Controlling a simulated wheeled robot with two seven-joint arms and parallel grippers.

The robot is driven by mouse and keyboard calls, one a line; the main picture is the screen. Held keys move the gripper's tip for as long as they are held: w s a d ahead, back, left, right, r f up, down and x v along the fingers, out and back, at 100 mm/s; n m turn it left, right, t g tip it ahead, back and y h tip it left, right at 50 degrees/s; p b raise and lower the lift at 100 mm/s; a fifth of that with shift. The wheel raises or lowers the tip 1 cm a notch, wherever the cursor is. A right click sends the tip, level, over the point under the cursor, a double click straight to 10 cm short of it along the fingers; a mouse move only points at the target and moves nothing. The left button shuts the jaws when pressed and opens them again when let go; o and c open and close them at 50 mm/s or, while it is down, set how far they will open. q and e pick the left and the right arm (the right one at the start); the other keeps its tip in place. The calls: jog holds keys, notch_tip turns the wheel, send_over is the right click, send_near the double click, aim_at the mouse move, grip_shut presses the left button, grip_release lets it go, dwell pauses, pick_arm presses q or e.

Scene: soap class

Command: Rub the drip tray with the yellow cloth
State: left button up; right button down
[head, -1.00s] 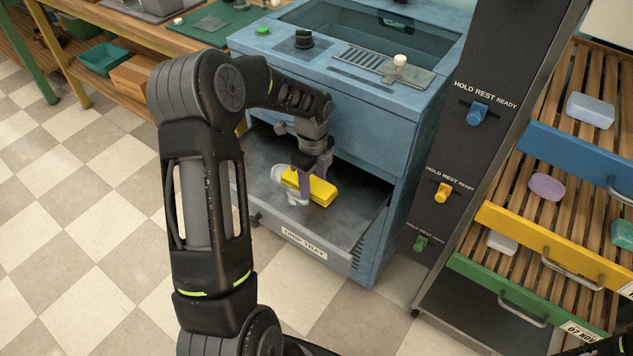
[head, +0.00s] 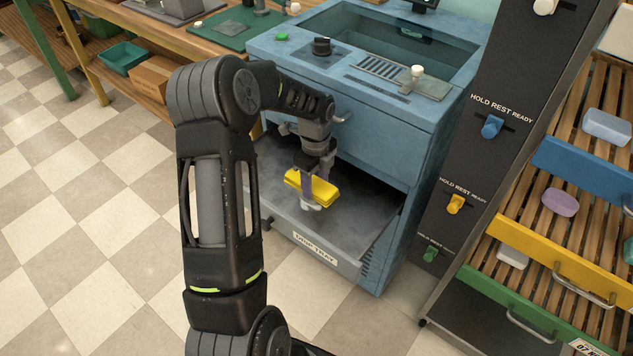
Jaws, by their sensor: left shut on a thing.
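The drip tray (head: 352,238) is pulled out at the bottom of the blue machine, its front labelled "DRIP TRAY". Its floor is grey and looks smudged in places. My left gripper (head: 309,188) is over the left part of the tray, pointing down, and is shut on the folded yellow cloth (head: 322,190). The cloth is at or just above the tray floor; I cannot tell whether it touches. My right gripper is not in view.
The blue machine (head: 375,130) rises right behind the tray. To the right stand a dark panel with coloured levers (head: 491,127) and slatted racks with soap bars (head: 560,201). A wooden bench with a green bin (head: 122,58) is at the back left. The checkered floor at left is clear.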

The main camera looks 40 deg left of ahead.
pick_arm(q)
jog(key=shift+a, duration=1.8)
jog(key=shift+a+p, duration=0.6)
jog(key=shift+a, duration=1.1)
jog(key=shift+a+r, duration=0.1)
jog(key=shift+a, duration=0.25)
jog(key=shift+a+f, duration=0.25)
jog(key=shift+a, duration=1)
jog(key=shift+f, duration=0.1)
